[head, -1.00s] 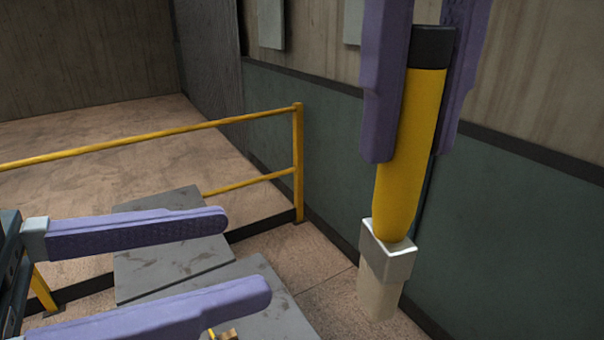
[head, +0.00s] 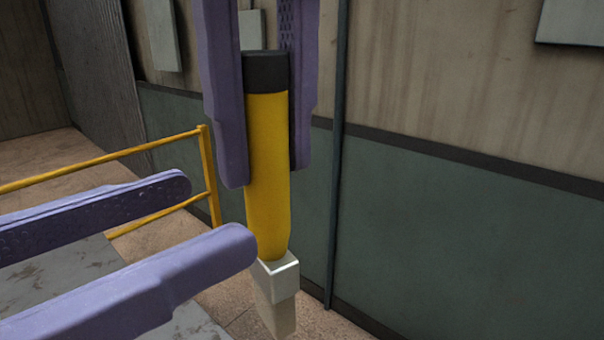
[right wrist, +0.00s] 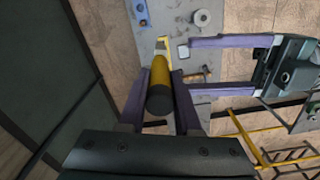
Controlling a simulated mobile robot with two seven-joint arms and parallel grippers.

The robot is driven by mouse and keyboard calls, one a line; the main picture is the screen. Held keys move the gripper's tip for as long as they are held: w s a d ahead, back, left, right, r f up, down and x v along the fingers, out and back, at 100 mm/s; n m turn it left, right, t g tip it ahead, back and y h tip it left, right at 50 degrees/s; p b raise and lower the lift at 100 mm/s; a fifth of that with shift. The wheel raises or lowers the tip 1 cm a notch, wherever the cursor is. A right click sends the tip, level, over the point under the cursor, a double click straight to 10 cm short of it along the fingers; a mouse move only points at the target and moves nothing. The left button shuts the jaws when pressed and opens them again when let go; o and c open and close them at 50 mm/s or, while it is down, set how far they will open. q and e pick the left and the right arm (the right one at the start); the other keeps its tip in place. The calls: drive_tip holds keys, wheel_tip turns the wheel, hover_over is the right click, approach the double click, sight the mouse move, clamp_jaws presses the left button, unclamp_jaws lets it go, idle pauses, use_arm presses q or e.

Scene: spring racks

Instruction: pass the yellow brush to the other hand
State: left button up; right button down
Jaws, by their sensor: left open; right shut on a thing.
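The yellow brush (head: 267,170) hangs upright, with a black cap on top and a silver ferrule and pale bristles at the bottom. My right gripper (head: 268,175) comes from above and is shut on the upper handle. My left gripper (head: 213,213) is open and empty, its fingers pointing at the lower handle from the left. Its nearer fingertip is by the handle's left edge, just above the ferrule. In the right wrist view the brush (right wrist: 160,82) shows end-on, and the left fingertips (right wrist: 190,66) stop just beside it.
A yellow railing (head: 208,175) stands behind at the left. A green and grey wall with a thin dark pole (head: 337,150) is behind the brush. A grey bench top (right wrist: 205,7) with a round ring (right wrist: 202,18) lies below. The space right of the brush is clear.

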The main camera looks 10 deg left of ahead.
sight(260, 189)
use_arm(q)
drive_tip(key=shift+x, duration=3.35)
drive_tip(key=shift+c, duration=0.3)
drive_tip(key=c, duration=0.8)
drive_tip(key=shift+s+d, duration=0.1)
clamp_jaws()
use_arm(e)
drive_tip(key=c, duration=0.5)
unclamp_jaws()
drive_tip(key=shift+a, duration=0.15)
drive_tip(key=shift+r, duration=0.1)
